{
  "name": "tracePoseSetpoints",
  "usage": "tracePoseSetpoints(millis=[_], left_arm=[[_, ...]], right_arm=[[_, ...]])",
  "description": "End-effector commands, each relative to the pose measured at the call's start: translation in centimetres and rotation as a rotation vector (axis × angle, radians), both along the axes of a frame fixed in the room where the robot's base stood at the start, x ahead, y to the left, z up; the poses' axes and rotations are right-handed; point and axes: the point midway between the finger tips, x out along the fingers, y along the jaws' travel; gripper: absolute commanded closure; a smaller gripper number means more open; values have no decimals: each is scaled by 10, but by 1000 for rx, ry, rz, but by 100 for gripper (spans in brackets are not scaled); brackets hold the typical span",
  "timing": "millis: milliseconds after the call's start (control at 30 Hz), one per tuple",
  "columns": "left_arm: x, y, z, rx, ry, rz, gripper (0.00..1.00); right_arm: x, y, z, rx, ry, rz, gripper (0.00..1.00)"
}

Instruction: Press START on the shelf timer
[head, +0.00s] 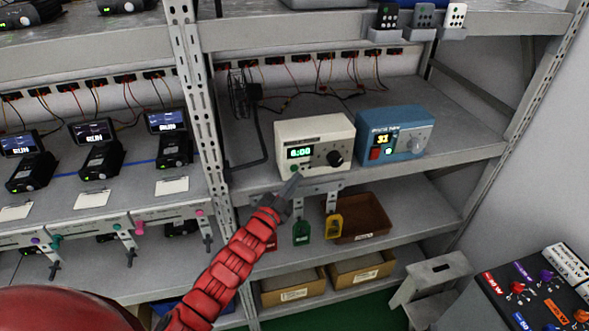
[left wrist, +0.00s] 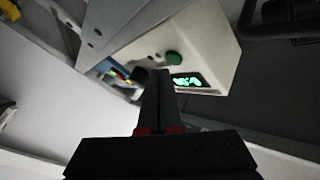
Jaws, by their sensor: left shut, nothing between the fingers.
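The shelf timer (head: 316,131) is a cream box on the middle shelf, with a lit green display (head: 300,152) reading 6:00 and a black knob (head: 335,158). Its green button (head: 295,169) is below the display, low on the front face. My left gripper (head: 293,184) is shut and empty, its tips just in front of and below that button. In the left wrist view the timer (left wrist: 208,42) appears upside down, and the green button (left wrist: 174,58) is just beyond the fingertips (left wrist: 156,76). I cannot tell whether they touch. My right gripper is not in view.
A blue box (head: 391,118) with a red button and a display stands right of the timer. A metal upright (head: 196,100) stands at left.

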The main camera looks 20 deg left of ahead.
Motion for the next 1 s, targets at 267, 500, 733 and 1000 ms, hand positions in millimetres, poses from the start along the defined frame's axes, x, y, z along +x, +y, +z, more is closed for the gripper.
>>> tracePoseSetpoints(millis=[267, 500, 733, 1000], left_arm=[[3, 1, -1, 1, 0, 0, 100], [7, 5, 0, -1, 0, 1, 100], [7, 5, 0, -1, 0, 0, 100], [9, 6, 0, 0, 0, 0, 100]], right_arm=[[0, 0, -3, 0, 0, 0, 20], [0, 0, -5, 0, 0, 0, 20], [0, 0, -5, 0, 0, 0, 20], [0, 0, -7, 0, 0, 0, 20]])
